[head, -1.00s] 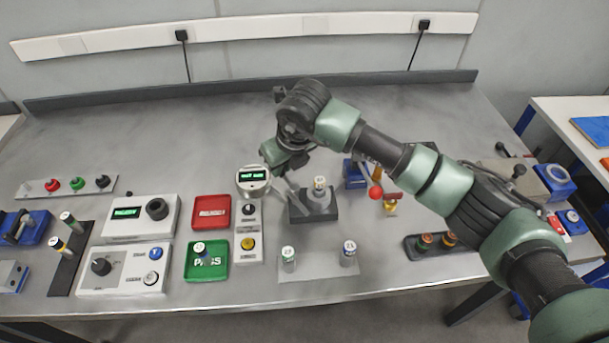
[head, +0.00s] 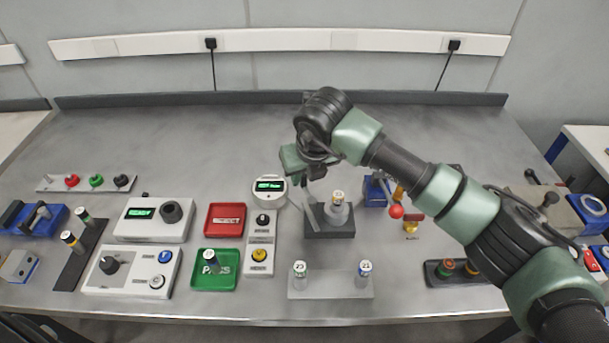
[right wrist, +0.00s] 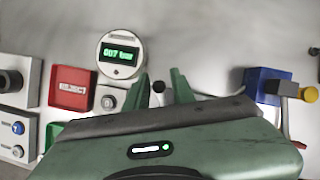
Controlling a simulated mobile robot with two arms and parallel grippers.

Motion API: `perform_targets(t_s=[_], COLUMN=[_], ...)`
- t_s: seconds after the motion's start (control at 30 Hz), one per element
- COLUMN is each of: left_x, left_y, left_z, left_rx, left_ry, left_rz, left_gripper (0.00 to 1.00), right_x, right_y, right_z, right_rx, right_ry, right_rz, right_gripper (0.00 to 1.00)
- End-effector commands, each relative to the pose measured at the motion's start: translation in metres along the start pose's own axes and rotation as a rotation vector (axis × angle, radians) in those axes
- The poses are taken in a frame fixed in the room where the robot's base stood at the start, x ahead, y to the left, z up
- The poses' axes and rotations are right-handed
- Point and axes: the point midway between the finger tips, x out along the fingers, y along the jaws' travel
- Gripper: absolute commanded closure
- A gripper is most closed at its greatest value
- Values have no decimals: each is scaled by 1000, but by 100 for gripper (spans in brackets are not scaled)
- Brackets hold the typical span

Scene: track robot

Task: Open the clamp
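I take the clamp to be the small fixture with the red ball-ended lever (head: 396,211), beside a blue block (head: 376,191); my arm partly covers it. Left of it a dark block (head: 328,224) carries a grey seat with a white-topped cylinder (head: 338,199). My right gripper (head: 308,188) is left of and above that dark block, pointing down. In the right wrist view its two green fingers (right wrist: 159,75) are apart with a gap between them. The blue block (right wrist: 268,86) stands to their right there. Whether the fingers touch anything is unclear. My left gripper is out of view.
A round gauge (head: 269,190) with a lit display stands left of the gripper. Beyond it are a red tray (head: 225,220), a green tray (head: 213,283) and control boxes (head: 153,220). A grey holder (head: 330,287) with two cylinders is in front. The back of the bench is clear.

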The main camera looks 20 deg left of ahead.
Motion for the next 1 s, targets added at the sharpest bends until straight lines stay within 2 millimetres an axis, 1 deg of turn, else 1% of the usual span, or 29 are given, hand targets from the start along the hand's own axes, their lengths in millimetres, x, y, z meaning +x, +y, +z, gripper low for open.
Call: perform_targets(t_s=[0.37, 0.47, 0.7, 0.8, 0.9, 1.0], left_x=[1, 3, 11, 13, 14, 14], left_y=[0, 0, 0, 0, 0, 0], left_z=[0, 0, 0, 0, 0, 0], left_rx=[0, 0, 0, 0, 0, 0], left_ry=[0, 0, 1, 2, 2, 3], left_rz=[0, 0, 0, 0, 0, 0], left_gripper=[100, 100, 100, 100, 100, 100], right_x=[-1, -10, -51, -65, -74, -77], right_y=[0, 0, 0, 0, -1, -1], right_z=[-1, 0, 0, 0, 0, 0], right_rx=[-1, -1, -3, 0, 0, 0], right_ry=[1, 0, -2, -2, 0, 1], right_rz=[1, 2, 1, 0, 0, 0], right_gripper=[64, 64, 64, 64, 64, 64])
